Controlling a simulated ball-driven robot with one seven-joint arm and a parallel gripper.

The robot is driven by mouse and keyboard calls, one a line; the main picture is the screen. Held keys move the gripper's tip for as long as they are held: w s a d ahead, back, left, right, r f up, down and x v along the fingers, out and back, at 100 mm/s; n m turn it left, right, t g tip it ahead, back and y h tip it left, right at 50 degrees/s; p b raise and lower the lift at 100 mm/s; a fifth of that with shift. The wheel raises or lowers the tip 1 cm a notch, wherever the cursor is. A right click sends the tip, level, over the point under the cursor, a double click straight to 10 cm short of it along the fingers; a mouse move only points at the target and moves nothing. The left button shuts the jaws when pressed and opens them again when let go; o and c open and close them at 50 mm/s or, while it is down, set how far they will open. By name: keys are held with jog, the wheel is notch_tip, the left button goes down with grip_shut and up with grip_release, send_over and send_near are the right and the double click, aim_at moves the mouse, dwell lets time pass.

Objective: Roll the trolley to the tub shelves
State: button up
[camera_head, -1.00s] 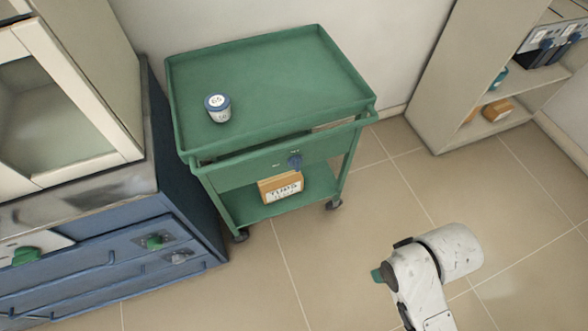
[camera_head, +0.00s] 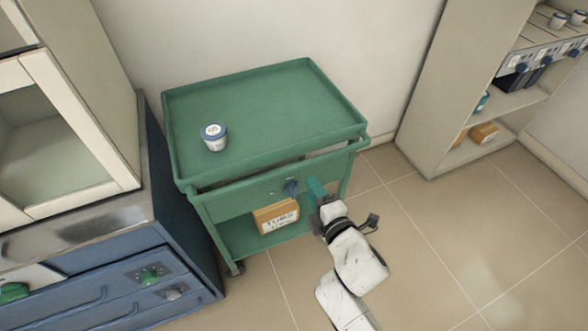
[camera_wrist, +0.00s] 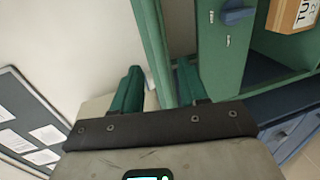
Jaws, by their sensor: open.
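The green trolley (camera_head: 270,105) stands against the wall, its top tray bearing one white tub with a blue lid (camera_head: 214,137). A handle rail runs along its near side, above a drawer with a blue knob (camera_head: 291,187). My gripper (camera_head: 316,192) is open at the trolley's front right, close to the drawer. In the wrist view, a green bar of the trolley (camera_wrist: 151,40) shows between the gripper's fingers (camera_wrist: 158,88); I cannot tell whether they touch it.
A box marked TUBS (camera_head: 277,216) lies on the trolley's lower shelf. The tiled floor (camera_head: 440,250) between trolley and shelves is clear. The wrist view shows a notice board (camera_wrist: 30,115).

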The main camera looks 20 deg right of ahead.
aim_at(297, 169)
jog(key=x, duration=0.3)
jog(key=b+x, duration=0.1)
jog(key=x, duration=0.7)
jog(key=shift+a+r, duration=0.2)
jog(key=shift+a, duration=0.05)
grip_shut()
